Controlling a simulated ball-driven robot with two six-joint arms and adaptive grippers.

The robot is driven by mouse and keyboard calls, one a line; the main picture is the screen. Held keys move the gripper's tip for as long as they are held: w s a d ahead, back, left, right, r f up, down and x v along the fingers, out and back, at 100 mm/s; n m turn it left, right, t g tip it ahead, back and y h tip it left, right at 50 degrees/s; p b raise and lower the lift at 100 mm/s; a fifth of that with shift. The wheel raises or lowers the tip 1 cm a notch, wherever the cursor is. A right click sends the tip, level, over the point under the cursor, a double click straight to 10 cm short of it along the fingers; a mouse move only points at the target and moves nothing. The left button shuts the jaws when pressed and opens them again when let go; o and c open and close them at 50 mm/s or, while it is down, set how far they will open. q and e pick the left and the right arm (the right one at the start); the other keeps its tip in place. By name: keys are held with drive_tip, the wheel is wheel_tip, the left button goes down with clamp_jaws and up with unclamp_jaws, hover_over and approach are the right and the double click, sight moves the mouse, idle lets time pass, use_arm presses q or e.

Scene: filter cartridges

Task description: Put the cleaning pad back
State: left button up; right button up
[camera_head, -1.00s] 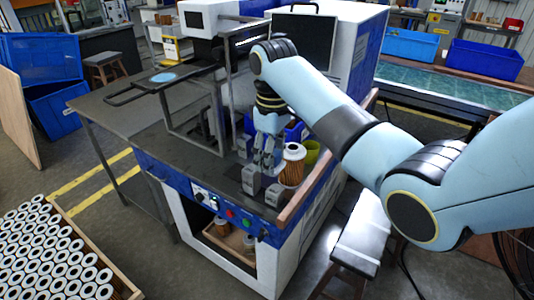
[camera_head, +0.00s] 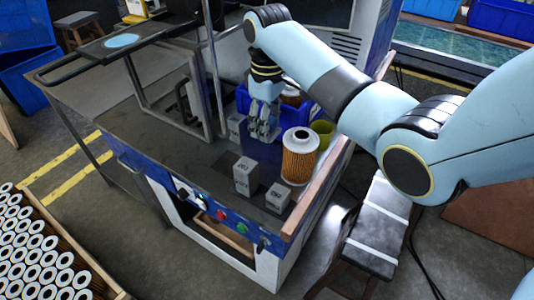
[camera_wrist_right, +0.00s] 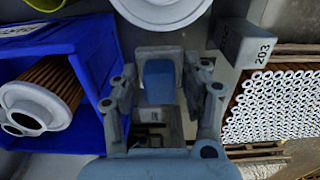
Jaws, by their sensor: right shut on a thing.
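My right gripper (camera_head: 264,130) is low over the dark machine bench, in front of a blue bin. In the right wrist view, its fingers (camera_wrist_right: 170,100) are shut on a small block-like piece, blue with a grey end, which I take to be the cleaning pad (camera_wrist_right: 158,82). In the head view the fingers mostly hide this piece. I cannot tell whether it touches the bench. My left gripper is not in view.
An orange filter cartridge (camera_head: 299,158) stands right of the gripper, with a yellow-green cup (camera_head: 322,132) behind it. Grey blocks (camera_head: 246,176) stand in front. The blue bin (camera_wrist_right: 85,80) holds a cartridge. A metal frame (camera_head: 150,92) rises at left.

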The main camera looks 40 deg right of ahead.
sight(268, 160)
wheel_tip(268, 160, down, 4)
drive_tip(key=shift+s, duration=0.15)
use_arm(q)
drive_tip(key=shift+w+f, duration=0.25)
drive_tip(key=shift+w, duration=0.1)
use_arm(e)
drive_tip(key=shift+f, duration=2.15)
use_arm(q)
drive_tip(key=shift+b, duration=0.3)
use_arm(e)
drive_tip(key=shift+f, duration=0.1)
drive_tip(key=o, duration=1.1)
use_arm(q)
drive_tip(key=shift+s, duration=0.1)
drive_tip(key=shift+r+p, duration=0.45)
drive_tip(key=shift+p, duration=0.05)
use_arm(e)
wheel_tip(268, 160, up, 12)
drive_tip(key=shift+r, duration=0.15)
drive_tip(key=shift+a, duration=0.1)
